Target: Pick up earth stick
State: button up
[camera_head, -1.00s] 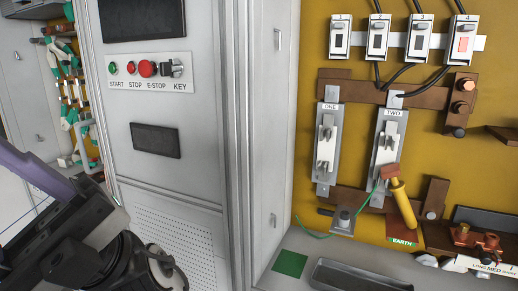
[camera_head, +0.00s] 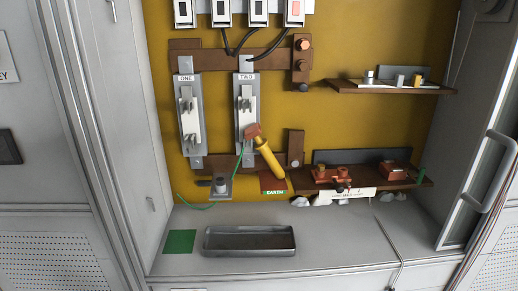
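The earth stick (camera_head: 267,160) has a yellow handle and a brown-red head. It leans diagonally near the lower end of the unit labelled TWO (camera_head: 246,105), its handle slanting down to the right. A green wire (camera_head: 236,165) runs by its head. A red and green EARTH label (camera_head: 273,184) sits just below the handle. I cannot tell exactly what the stick's head touches. My gripper is not in the head view now.
A grey tray (camera_head: 249,255) and a green square (camera_head: 180,242) lie on the grey counter (camera_head: 340,240). Brown shelves with small parts stand at right, the upper shelf (camera_head: 390,89) above the lower. A door handle (camera_head: 492,170) is at far right. The counter's front right is mostly clear, crossed by a thin cable.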

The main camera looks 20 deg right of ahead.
aim_at(254, 132)
jog(key=i+j, duration=0.35)
jog(key=i+j+z, duration=0.1)
jog(key=z, duration=0.3)
jog(key=j+z, duration=0.25)
jog(key=z, duration=0.2)
jog(key=i+z, duration=0.1)
jog(key=z, duration=1)
jog(key=j, duration=1.2)
